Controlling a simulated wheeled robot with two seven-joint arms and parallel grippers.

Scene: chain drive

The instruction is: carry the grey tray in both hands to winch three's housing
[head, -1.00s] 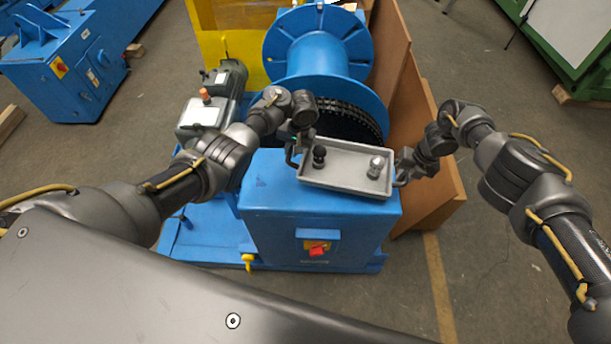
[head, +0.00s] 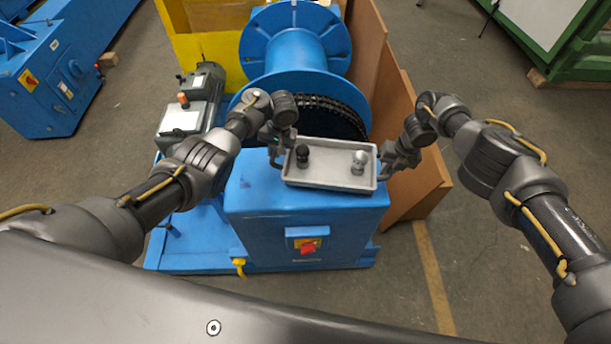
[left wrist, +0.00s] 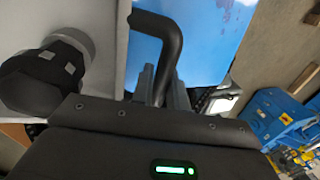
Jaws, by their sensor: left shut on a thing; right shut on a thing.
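The grey tray (head: 330,180) is in the head view, over the top of the blue winch housing (head: 300,205). I cannot tell whether it touches the housing. A black-knobbed piece (head: 303,153) stands in its left part and a silver-knobbed piece (head: 358,162) in its right part. My left gripper (head: 277,152) is shut on the tray's left handle. The left wrist view shows that dark bent handle (left wrist: 165,40) between the fingers (left wrist: 160,88). My right gripper (head: 388,160) is shut at the tray's right end; its handle is mostly hidden.
A blue cable drum (head: 297,45) with a dark chain stands behind the tray. Brown boards (head: 410,150) stand on the right, a grey motor (head: 190,115) on the left. A red switch (head: 307,246) is on the housing front. Another blue machine (head: 45,85) stands far left.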

